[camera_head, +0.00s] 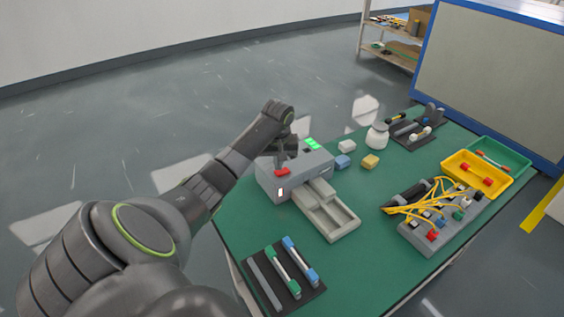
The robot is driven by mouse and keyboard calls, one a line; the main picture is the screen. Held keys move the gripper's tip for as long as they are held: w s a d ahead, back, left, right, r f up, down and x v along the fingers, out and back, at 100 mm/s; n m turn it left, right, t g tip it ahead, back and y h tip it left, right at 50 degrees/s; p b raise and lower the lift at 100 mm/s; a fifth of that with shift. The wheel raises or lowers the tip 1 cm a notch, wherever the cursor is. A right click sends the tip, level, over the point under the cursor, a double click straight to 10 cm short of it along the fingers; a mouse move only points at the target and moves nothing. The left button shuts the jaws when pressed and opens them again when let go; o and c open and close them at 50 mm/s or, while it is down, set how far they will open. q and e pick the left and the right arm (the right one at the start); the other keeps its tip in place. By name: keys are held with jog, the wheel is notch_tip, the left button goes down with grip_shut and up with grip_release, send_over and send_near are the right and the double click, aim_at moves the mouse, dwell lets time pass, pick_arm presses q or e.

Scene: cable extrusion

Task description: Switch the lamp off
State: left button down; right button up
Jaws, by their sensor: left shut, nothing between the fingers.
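A grey box-shaped device (318,162) stands on the green table. Which part is the lamp, I cannot tell for sure. My left gripper (281,164) points down over the device, shut and empty, with its fingertips close to the red part. Whether they touch it, I cannot tell. My right gripper is not in view.
A grey tray (338,221) extends from the device's front. A black mat (309,293) with coloured tools lies near the front edge. Small blocks (370,161) and a white jar (377,137) stand behind. A connector block with yellow cables (426,236) and a yellow bin (456,169) are right.

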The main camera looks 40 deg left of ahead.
aim_at(278, 173)
pick_arm(q)
jog(key=shift+f, duration=0.65)
notch_tip(278, 173, up, 7)
jog(key=p, duration=0.9)
jog(key=shift+r, duration=0.1)
dwell(0.4)
dwell(0.5)
